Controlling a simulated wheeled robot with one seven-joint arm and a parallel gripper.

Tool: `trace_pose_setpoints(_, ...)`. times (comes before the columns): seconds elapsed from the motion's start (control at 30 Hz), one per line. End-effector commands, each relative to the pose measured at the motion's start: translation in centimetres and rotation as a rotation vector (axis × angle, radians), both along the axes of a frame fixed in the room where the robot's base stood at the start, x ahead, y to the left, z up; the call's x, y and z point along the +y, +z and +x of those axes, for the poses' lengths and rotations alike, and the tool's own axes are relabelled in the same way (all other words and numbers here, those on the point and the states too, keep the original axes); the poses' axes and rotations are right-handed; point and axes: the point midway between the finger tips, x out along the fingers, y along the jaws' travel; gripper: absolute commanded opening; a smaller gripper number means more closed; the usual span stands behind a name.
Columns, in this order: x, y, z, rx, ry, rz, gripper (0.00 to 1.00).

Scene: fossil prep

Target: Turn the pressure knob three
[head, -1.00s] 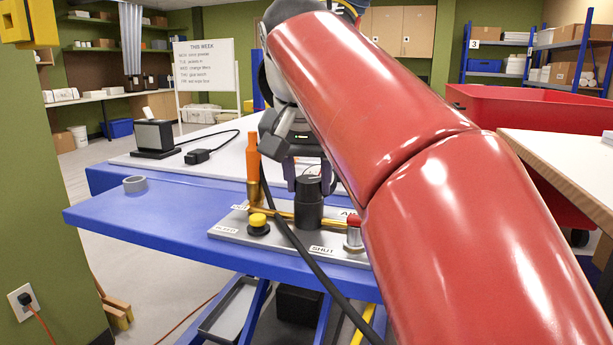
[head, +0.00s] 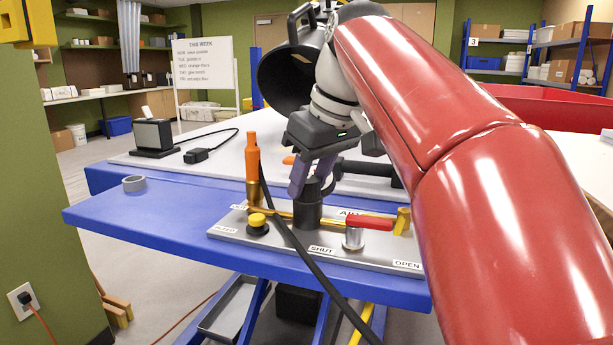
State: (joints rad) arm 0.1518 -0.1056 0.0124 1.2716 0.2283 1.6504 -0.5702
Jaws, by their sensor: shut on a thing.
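The black pressure knob (head: 309,193) sits on top of a dark upright cylinder (head: 307,214) on the grey air panel (head: 285,251). My gripper (head: 312,184) comes down from above, leaning, and is shut on the knob. Its purple-grey fingers stand on either side and hide much of the knob. The knob's top mark cannot be seen.
Beside the knob are an orange-handled brass part (head: 253,160), a yellow button (head: 257,220), a red valve lever (head: 368,223) and a black hose (head: 288,233). The panel lies on a blue bench (head: 150,209) with a tape roll (head: 134,183).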

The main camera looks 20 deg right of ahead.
Motion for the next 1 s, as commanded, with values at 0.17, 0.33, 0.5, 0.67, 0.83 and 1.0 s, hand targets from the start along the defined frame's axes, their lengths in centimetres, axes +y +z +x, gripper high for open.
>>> trace_pose_setpoints(0.17, -0.07, 0.11, 0.13, -0.004, 0.134, 0.001, 0.13)
trace_pose_setpoints(0.33, -0.1, 0.12, 0.15, -0.004, 0.231, 0.001, 0.13)
trace_pose_setpoints(0.5, -0.11, 0.11, 0.15, -0.004, 0.293, -0.001, 0.13)
trace_pose_setpoints(0.67, -0.09, 0.12, 0.15, -0.005, 0.324, 0.0, 0.13)
trace_pose_setpoints(0.83, -0.09, 0.12, 0.15, -0.006, 0.333, 0.0, 0.13)
trace_pose_setpoints(1.0, -0.09, 0.12, 0.15, -0.006, 0.333, 0.0, 0.13)
